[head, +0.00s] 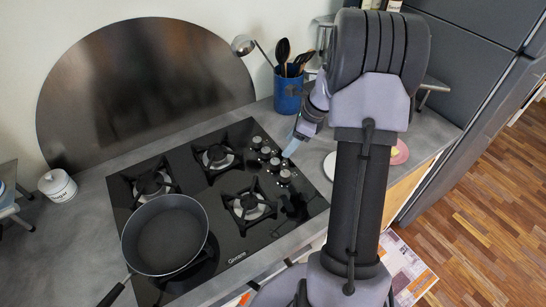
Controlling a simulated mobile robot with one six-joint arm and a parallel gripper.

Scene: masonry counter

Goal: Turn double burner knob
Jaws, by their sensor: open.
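A black gas hob (215,250) is set into the grey counter. Several silver knobs (275,163) run in a slanting row along its right side; their markings are too small to read, so I cannot tell which one is the double burner's. My gripper (290,148) is just right of the upper knobs, open, with a pale blue finger pointing down toward the hob's right edge. It appears apart from the knobs and holds nothing that I can see. My arm hides part of the counter to the right.
A dark frying pan (165,236) covers the front left burner, its handle reaching past the counter's front. A blue utensil pot (288,90) stands close behind my gripper. A white plate (329,166) and pink plate (400,153) lie to the right. A white jar (57,186) stands left.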

